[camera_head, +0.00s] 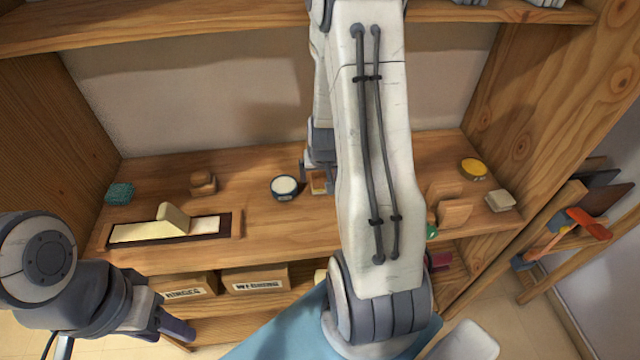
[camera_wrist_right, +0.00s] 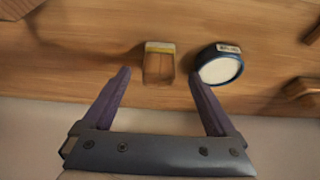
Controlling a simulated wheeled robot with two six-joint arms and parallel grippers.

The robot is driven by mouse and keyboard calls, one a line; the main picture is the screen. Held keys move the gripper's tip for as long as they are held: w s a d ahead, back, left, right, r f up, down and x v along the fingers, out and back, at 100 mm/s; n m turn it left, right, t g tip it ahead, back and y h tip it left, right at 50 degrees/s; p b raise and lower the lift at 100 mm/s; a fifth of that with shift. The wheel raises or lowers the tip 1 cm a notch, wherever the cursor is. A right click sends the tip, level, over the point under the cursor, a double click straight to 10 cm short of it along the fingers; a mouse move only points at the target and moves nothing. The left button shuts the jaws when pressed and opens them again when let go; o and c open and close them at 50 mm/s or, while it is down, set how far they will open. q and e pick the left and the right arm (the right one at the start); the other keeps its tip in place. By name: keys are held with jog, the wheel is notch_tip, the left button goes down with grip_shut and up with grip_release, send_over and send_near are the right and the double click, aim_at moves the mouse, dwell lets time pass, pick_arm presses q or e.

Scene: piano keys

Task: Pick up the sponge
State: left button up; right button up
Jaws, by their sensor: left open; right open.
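A small tan block with a pale yellow strip along one edge (camera_wrist_right: 159,68) lies on the wooden shelf board. It may be the sponge; I cannot tell for certain. It also shows in the head view (camera_head: 318,183), partly hidden by my right arm. My right gripper (camera_wrist_right: 160,74) is open, with the block between and just beyond its purple fingertips, not gripped. A teal rough-textured pad (camera_head: 119,193) lies at the shelf's left end, and a pale block (camera_head: 500,201) at its right end. My left gripper (camera_head: 172,322) is open and empty, low in front of the shelf.
A round blue tin with a white top (camera_head: 284,187) stands close beside the tan block, near the right finger in the wrist view (camera_wrist_right: 220,65). A dark tray with pale blocks (camera_head: 170,230) lies to the left. Wooden blocks (camera_head: 449,203) and a yellow tin (camera_head: 473,168) stand right.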

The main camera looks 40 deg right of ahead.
aim_at(320, 177)
jog(key=shift+p+x, duration=0.35)
jog(key=shift+x, duration=2.05)
jog(key=shift+s, duration=0.1)
jog(key=shift+c, duration=0.3)
grip_shut()
